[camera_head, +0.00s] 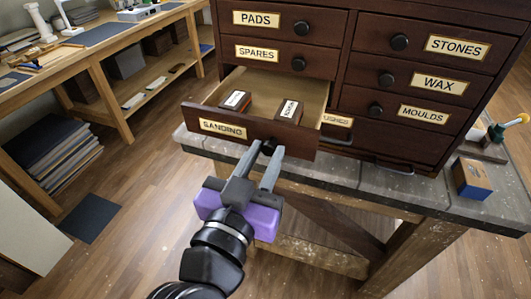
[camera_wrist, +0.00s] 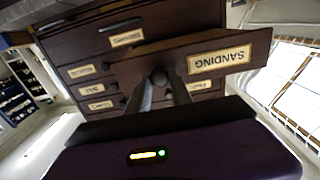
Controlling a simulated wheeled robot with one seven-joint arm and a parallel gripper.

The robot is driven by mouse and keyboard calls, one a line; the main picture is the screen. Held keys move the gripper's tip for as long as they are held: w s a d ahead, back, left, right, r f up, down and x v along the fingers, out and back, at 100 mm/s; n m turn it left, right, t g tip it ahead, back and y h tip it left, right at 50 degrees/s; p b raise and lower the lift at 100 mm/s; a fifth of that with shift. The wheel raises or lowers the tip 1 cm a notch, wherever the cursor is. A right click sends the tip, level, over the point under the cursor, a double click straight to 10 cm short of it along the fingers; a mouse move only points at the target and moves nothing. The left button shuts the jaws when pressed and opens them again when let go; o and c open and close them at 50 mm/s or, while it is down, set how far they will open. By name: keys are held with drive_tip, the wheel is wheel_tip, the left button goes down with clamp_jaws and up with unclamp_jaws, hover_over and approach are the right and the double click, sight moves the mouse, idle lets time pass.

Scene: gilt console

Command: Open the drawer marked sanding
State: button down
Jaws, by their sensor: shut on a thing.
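The drawer marked SANDING (camera_head: 222,128) is pulled out of the dark wood cabinet (camera_head: 345,50), at the bottom of its left column. Its pale inside shows two small labelled blocks, one at the left (camera_head: 236,100) and one nearer the middle (camera_head: 289,111). My gripper (camera_head: 268,155) is in front of the drawer with its fingers shut on the dark round knob (camera_wrist: 159,77). In the wrist view the SANDING label (camera_wrist: 220,59) appears upside down to the right of the knob.
The cabinet stands on a grey-topped workbench (camera_head: 400,187). A blue and brown box (camera_head: 472,179) and a brush with a green part (camera_head: 496,132) are at the bench's right. A wooden shelf bench (camera_head: 130,60) stands at the left.

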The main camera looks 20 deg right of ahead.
drive_tip(key=c, duration=1.2)
unclamp_jaws()
drive_tip(key=shift+o, duration=0.2)
drive_tip(key=b+v, duration=0.1)
drive_tip(key=v, duration=0.6)
drive_tip(key=shift+s+a, duration=0.2)
drive_tip(key=shift+s, duration=0.1)
